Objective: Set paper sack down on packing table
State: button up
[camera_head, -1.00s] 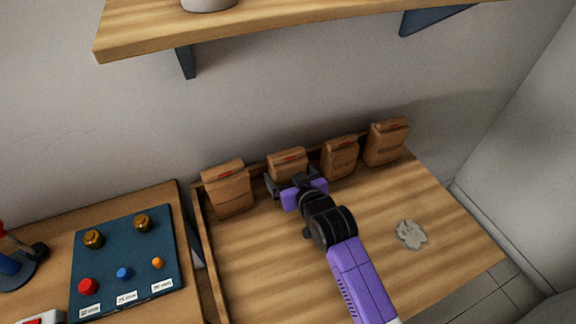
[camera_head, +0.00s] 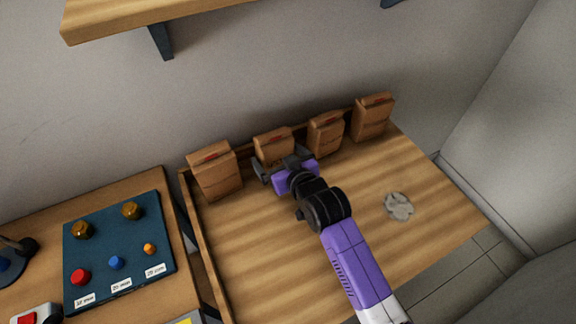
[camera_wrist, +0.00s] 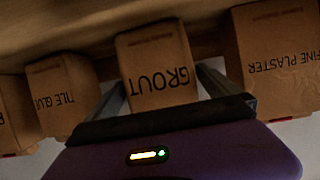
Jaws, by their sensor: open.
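A brown paper sack (camera_head: 273,146) marked GROUT stands on the packing table (camera_head: 265,250), second from the left in a row along the back edge. In the wrist view the same sack (camera_wrist: 158,68) fills the middle, its lettering upside down. My gripper (camera_head: 282,165) is open at the front of this sack. In the wrist view one finger shows on each side of the sack, with the purple palm below. I cannot tell whether either finger touches it. The sack's lower front is partly hidden by my gripper in the head view.
A FINE PLASTER sack (camera_wrist: 275,62) and a TILE GLUE sack (camera_wrist: 62,95) flank the grout sack. Another sack (camera_head: 372,117) ends the row at right. A grey patch (camera_head: 398,206) marks the tabletop, otherwise clear in front. A button panel (camera_head: 120,250) is at left; a shelf (camera_head: 160,15) hangs above.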

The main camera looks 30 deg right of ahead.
jog(key=v, duration=1)
jog(key=shift+s, duration=0.1)
jog(key=shift+m, duration=0.3)
jog(key=s, duration=0.3)
jog(key=s+a+f, duration=0.1)
jog(key=s, duration=0.2)
jog(key=s+f, duration=0.1)
jog(key=s, duration=0.2)
jog(key=shift+s+a+f, duration=0.2)
jog(key=shift+s+a, duration=0.05)
jog(key=shift+s, duration=0.05)
jog(key=s, duration=0.6)
jog(key=shift+s+r, duration=0.1)
jog(key=shift+s, duration=0.3)
jog(key=s+r, duration=0.4)
jog(key=s, duration=0.4)
jog(key=s+d+r+t, duration=0.1)
jog(key=s+r, duration=0.3)
jog(key=s, duration=0.4)
jog(key=shift+d, duration=0.25)
jog(key=shift+f, duration=0.1)
